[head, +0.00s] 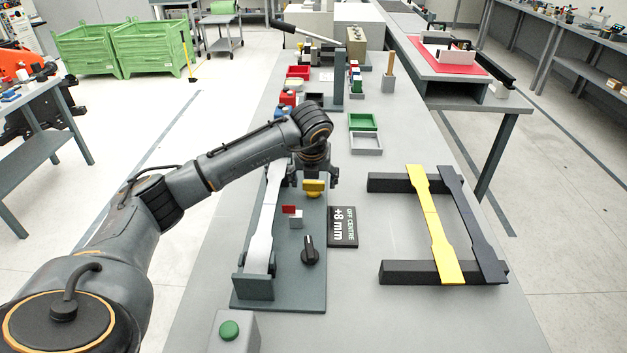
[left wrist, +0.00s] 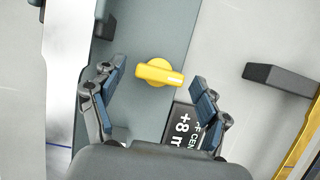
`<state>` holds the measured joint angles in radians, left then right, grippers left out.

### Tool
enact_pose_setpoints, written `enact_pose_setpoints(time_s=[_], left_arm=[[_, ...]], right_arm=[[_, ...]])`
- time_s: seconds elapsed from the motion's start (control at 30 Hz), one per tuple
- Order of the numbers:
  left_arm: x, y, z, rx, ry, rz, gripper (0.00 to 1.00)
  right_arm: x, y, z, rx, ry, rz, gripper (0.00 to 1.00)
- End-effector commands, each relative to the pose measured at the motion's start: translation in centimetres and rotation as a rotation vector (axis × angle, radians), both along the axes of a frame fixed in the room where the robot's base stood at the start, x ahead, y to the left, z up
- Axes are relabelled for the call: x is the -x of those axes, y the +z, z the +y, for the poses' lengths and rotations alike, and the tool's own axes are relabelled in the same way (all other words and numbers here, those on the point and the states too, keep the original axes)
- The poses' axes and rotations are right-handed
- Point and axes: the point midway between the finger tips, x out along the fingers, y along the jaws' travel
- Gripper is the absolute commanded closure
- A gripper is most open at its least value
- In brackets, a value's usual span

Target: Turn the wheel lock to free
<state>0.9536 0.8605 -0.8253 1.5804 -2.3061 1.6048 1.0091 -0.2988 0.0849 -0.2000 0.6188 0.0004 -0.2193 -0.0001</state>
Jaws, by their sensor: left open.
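A yellow knob (head: 314,187) with a bar handle sits on the grey base plate (head: 284,292) of the bench device. It also shows in the left wrist view (left wrist: 160,73), its bar lying nearly crosswise with a slight tilt. I take it for the wheel lock, but no label shows on it. My left gripper (head: 311,180) is open and empty above the knob, also in the left wrist view (left wrist: 157,75), with one finger on each side of it. The fingers look apart from it. A black knob (head: 309,251) sits nearer on the same plate. My right gripper is not in view.
A black "+8 mm" sign (head: 343,227) lies right of the plate. A pale strip (head: 263,222) runs along the device's left side. Yellow (head: 430,222) and dark bars rest on black supports at right.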

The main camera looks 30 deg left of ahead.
Motion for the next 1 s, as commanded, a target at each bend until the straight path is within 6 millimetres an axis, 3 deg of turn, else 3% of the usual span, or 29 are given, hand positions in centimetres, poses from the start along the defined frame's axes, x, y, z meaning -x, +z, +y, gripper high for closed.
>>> enact_pose_setpoints(time_s=[0.6,1.0], left_arm=[[3.4,9.9,-2.1,0.0,-0.001,-0.005,0.25],[3.9,11.0,-2.3,0.0,0.0,-0.001,0.25]], right_arm=[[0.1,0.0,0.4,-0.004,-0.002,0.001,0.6],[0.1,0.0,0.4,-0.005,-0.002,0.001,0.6]])
